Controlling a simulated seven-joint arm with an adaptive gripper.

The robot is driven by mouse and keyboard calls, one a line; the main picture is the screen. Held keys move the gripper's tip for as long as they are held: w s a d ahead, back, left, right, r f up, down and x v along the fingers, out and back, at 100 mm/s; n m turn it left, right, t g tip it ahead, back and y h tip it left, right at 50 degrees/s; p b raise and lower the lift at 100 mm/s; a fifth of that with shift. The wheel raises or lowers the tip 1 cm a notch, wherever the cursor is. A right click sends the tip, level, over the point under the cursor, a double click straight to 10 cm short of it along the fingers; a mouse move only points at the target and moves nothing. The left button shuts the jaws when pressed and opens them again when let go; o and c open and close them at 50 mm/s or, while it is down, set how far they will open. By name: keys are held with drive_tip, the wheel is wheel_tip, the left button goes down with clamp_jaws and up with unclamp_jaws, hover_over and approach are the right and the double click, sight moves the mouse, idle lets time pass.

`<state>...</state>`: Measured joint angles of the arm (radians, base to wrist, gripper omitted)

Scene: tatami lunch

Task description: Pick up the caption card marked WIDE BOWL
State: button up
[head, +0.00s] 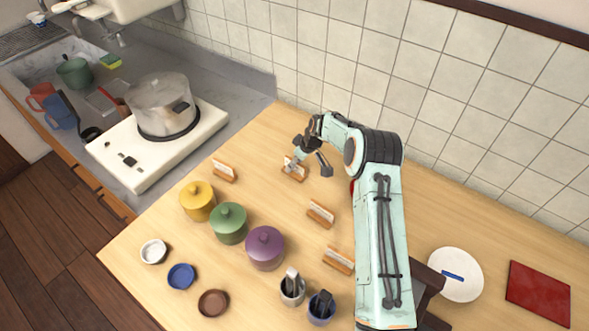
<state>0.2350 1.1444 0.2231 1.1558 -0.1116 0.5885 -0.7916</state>
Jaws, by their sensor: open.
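Several caption cards in small wooden holders stand on the wooden table. One card (224,171) is at the back left, one card (293,170) is near the wall, and another card (320,212) and a nearer card (338,260) are beside my arm. The writing is too small to read, so I cannot tell which is marked WIDE BOWL. My gripper (308,167) is open and empty at the card near the wall. One finger overlaps that card; the other is to its right. I cannot tell whether they touch.
Yellow (197,202), green (229,223) and purple (265,248) lidded pots stand left of the cards. Small bowls (181,276) and two utensil cups (292,289) are in front. A white plate (455,275) and a red mat (538,293) lie right of my arm. The tiled wall is close behind.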

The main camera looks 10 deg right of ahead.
drive_tip(key=shift+f, duration=0.15)
clamp_jaws()
